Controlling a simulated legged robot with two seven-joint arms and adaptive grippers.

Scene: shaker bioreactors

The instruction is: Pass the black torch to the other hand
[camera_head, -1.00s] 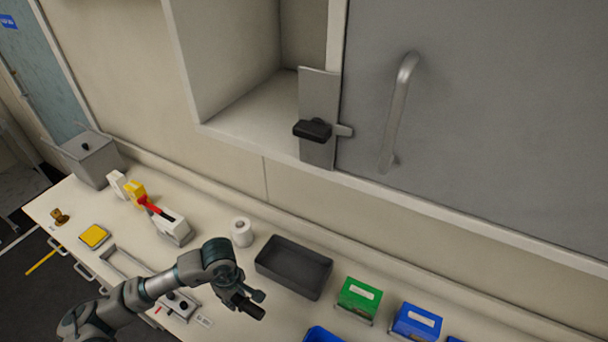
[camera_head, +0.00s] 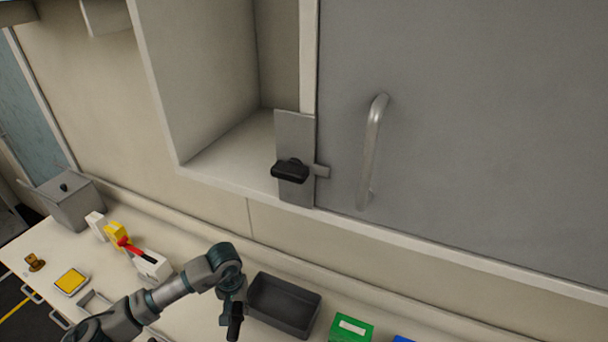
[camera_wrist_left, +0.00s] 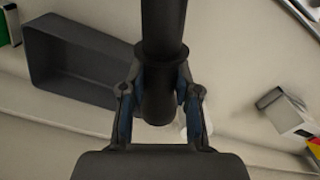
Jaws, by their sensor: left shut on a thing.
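The black torch (camera_wrist_left: 162,45) is a dark cylinder that runs up the middle of the left wrist view. My left gripper (camera_wrist_left: 160,95) is shut on it, with one finger on each side of its thicker end. In the head view the torch (camera_head: 235,325) hangs roughly upright below my left gripper (camera_head: 232,298), above the bench and left of the dark tray. Its lower end is close to the bottom edge of the picture. My right gripper is not in view.
A dark open tray (camera_head: 284,306) stands on the bench (camera_head: 190,326), with a green box (camera_head: 350,330) to its right. A grey cabinet door (camera_head: 450,130) with a handle (camera_head: 373,150) and a black latch (camera_head: 290,171) is above. A lidded grey container (camera_head: 72,206) stands far left.

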